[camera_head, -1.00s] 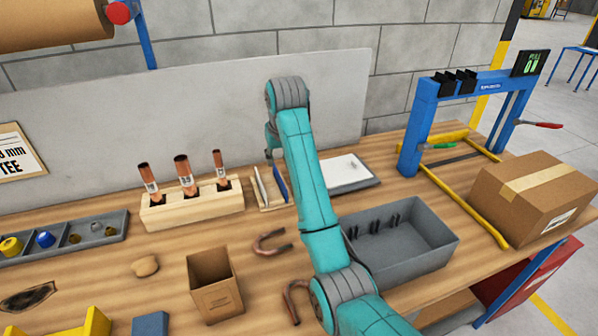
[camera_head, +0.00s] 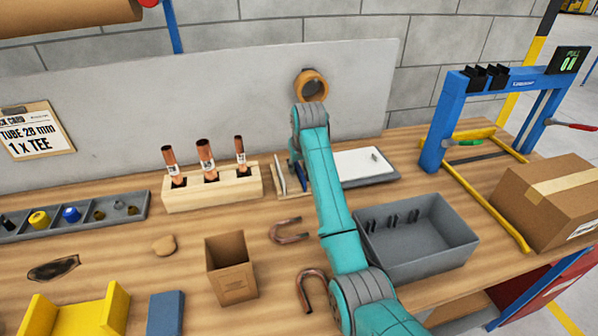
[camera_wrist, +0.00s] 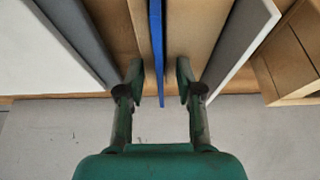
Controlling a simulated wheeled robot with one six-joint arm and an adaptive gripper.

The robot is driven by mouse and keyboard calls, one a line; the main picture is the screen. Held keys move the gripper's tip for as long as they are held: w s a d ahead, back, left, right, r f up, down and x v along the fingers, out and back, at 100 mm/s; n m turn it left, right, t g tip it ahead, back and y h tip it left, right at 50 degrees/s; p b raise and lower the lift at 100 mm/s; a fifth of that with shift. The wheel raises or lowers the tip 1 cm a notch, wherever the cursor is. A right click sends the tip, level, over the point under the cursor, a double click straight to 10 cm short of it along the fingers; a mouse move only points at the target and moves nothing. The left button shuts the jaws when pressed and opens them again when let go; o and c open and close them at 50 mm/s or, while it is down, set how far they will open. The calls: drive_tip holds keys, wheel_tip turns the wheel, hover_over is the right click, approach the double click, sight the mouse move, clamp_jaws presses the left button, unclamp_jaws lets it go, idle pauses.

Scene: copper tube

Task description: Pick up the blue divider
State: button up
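The blue divider (camera_head: 301,178) stands upright in a small wooden holder (camera_head: 292,191), left of my arm and partly hidden by it. In the wrist view, the blue divider (camera_wrist: 157,45) is a thin edge-on strip between the two fingers. My gripper (camera_wrist: 159,82) is open, with a finger on each side of the divider and visible gaps on both sides. In the head view my gripper is mostly hidden by my arm. A white divider (camera_wrist: 240,48) stands beside the right finger and also shows in the head view (camera_head: 280,174).
A wooden block with copper tubes (camera_head: 212,188) stands to the left. A grey tray with a white sheet (camera_head: 365,164) lies right of the holder. A grey bin (camera_head: 420,255) and a cardboard box (camera_head: 550,205) are farther right. A grey board rises behind.

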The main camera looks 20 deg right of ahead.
clamp_jaws()
idle(0.3)
